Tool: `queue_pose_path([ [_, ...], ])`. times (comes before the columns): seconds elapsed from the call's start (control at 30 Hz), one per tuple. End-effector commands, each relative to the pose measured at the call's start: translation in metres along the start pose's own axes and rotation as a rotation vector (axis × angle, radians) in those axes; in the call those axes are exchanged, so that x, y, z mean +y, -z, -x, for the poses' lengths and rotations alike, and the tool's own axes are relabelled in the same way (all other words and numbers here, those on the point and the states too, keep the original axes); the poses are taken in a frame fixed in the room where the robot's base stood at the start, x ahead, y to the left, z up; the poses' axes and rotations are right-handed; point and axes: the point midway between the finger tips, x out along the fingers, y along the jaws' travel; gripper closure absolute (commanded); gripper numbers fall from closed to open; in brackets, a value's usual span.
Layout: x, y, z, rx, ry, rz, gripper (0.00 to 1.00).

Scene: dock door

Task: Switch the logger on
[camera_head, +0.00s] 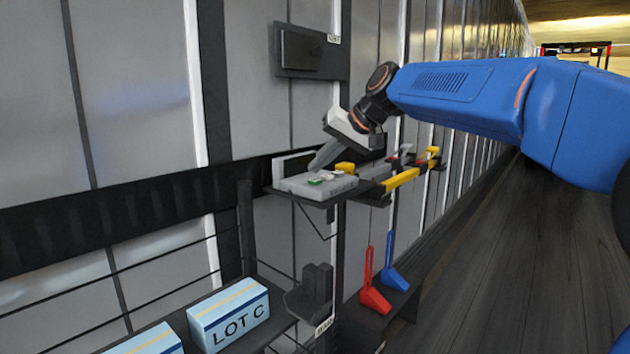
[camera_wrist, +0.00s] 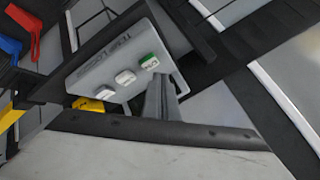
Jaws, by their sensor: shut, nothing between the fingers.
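The logger (camera_head: 330,188) is a grey box on a small dark shelf against the wall. In the wrist view the logger (camera_wrist: 100,62) shows lettering on its front, partly readable as "TEMP LO…". Its top carries a green switch (camera_wrist: 149,61) with small lettering and two white ones (camera_wrist: 125,77), in a row. The green switch also shows in the head view (camera_head: 315,181). My gripper (camera_head: 314,168) is shut and empty, pointing down over the logger. In the wrist view my gripper's tips (camera_wrist: 158,76) are close beside the green switch; I cannot tell whether they touch it.
Yellow pieces (camera_head: 401,180) lie on the shelf right of the logger. A red tool (camera_head: 374,298) and a blue tool (camera_head: 395,277) stand lower down. A dark wall box (camera_head: 300,50) is above. A LOT C carton (camera_head: 229,314) sits lower left. The right-hand floor is clear.

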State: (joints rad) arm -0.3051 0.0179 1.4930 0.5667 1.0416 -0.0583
Motion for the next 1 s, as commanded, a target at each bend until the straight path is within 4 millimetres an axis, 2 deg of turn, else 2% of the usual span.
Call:
queue_pose_path([
  [1.0, 0.0049, -0.0051, -0.0068, 0.000, 0.000, 0.000, 1.00],
])
